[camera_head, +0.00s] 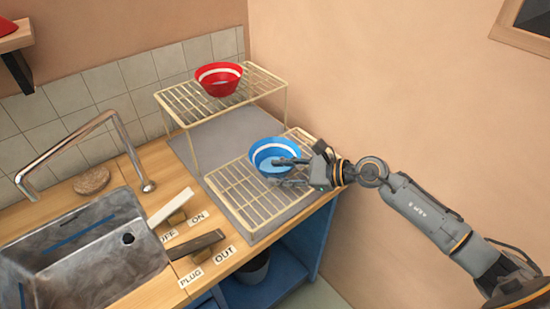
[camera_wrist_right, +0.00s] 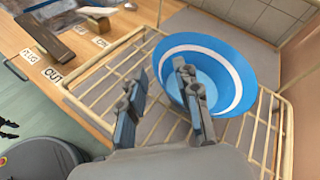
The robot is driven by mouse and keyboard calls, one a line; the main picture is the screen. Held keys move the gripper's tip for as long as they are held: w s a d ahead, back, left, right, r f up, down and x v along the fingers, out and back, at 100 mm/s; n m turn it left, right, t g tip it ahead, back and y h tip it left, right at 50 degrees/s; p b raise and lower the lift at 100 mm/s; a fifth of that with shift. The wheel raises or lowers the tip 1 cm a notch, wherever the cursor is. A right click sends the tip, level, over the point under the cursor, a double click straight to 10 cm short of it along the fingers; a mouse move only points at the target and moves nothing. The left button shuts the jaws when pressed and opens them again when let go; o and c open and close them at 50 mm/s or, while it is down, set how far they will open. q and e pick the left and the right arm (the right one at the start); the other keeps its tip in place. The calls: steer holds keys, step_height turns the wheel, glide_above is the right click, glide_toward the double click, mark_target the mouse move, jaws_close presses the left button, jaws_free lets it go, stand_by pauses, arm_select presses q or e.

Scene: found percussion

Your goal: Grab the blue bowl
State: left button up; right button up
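The blue bowl (camera_head: 262,150) with a white band stands upright on the lower wire rack (camera_head: 232,192). It also shows large in the right wrist view (camera_wrist_right: 238,55). My right gripper (camera_head: 281,171) comes in from the right at the bowl's near right side. In the wrist view the gripper (camera_wrist_right: 158,82) is open, its fingers apart. One finger overlaps the bowl's inside and the other shows outside its rim, over the rack. I cannot tell whether either finger touches the bowl. My left gripper is not in view.
A red bowl (camera_head: 219,80) sits on the raised wire rack (camera_head: 179,102) behind. To the left are a metal sink (camera_head: 95,270), a faucet (camera_head: 75,135), a brown sponge-like object (camera_head: 92,180) and two levers. A wall stands close on the right.

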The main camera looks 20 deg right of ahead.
steer(key=shift+x, duration=1.5)
steer(key=shift+s, duration=0.1)
jaws_close()
steer(key=shift+r, duration=0.1)
